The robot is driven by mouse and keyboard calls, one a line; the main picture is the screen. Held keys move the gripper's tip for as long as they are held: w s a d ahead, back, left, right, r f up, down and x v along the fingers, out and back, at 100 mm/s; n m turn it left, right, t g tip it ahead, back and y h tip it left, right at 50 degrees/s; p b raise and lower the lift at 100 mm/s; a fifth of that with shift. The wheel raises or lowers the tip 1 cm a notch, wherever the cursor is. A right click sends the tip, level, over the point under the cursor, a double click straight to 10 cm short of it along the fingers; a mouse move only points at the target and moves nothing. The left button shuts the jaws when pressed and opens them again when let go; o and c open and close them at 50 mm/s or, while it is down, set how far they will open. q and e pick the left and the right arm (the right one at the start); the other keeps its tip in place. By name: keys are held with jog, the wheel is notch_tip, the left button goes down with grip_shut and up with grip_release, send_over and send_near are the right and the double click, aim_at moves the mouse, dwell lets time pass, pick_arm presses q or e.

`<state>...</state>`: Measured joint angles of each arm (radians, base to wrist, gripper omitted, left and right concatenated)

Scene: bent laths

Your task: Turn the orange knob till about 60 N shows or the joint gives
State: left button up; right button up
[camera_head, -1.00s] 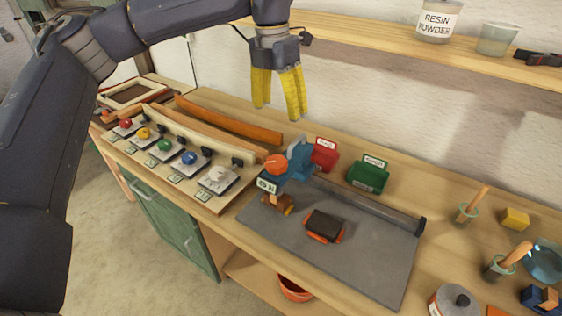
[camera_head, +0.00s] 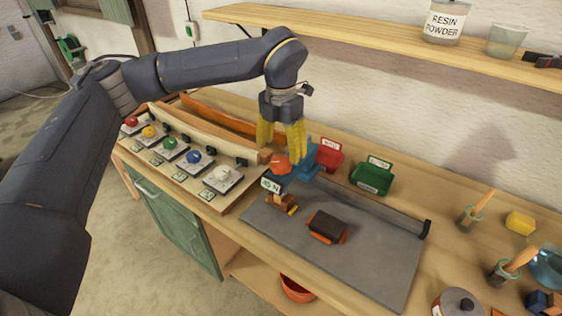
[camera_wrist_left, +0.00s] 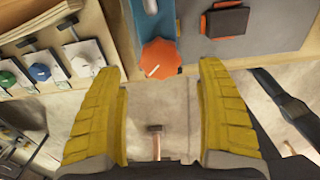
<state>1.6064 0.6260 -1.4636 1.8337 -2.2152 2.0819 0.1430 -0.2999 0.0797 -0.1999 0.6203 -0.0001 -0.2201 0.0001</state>
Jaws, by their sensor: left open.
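The orange knob (camera_head: 280,165) sits on the front of a blue device (camera_head: 306,170) at the back left of the grey slab (camera_head: 340,268). A small white readout (camera_head: 271,186) hangs below the knob; it ends in N, but I cannot read its figure surely. A small brown wooden piece (camera_head: 283,201) is under it. My left gripper (camera_head: 284,150) is open, its yellow fingers pointing down just over the knob. In the left wrist view, the faceted knob (camera_wrist_left: 160,58) with a pale mark shows between the fingertips, apart from both fingers. My right gripper is not in view.
A dark block (camera_head: 327,224) with orange edges lies on the slab. Red (camera_head: 329,155) and green (camera_head: 372,176) bins stand behind. A board with several coloured knobs (camera_head: 183,153) is at the left. A shelf (camera_head: 380,40) runs along the wall above.

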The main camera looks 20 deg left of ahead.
aim_at(281, 161)
pick_arm(q)
jog(key=shift+f, duration=2.5)
jog(key=shift+c, duration=0.4)
jog(key=c, duration=1.2)
jog(key=shift+m, duration=1.9)
jog(key=o, duration=1.3)
jog(key=shift+r, duration=6)
